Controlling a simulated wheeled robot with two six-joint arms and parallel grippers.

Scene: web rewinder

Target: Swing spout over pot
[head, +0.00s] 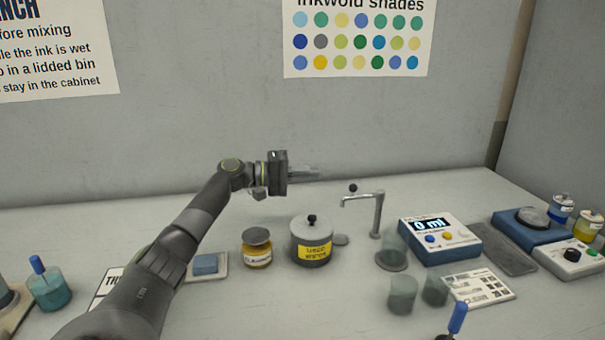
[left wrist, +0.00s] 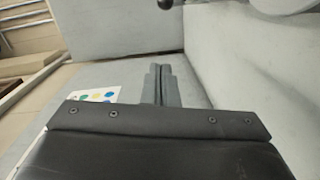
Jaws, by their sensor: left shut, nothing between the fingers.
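The spout (head: 376,215) is a thin grey metal tap on an upright post, its arm reaching left with the tip turned down. A dark round knob (head: 353,188) shows just above that arm. The pot (head: 311,247) is grey, lidded, with a black lid knob and a yellow label; it stands left of the spout. The spout tip is right of the pot in the picture. My left gripper (head: 318,172) is shut and empty, above the bench, up and left of the spout and apart from it. Its closed fingers (left wrist: 162,84) also show in the left wrist view. My right gripper is out of view.
A yellow-labelled jar (head: 257,249) stands left of the pot. Clear cups (head: 402,293) stand in front of the spout, and a blue meter reading 0 ml (head: 439,240) is to its right. A blue scale (head: 528,222) is farther right. The bench behind the pot is clear.

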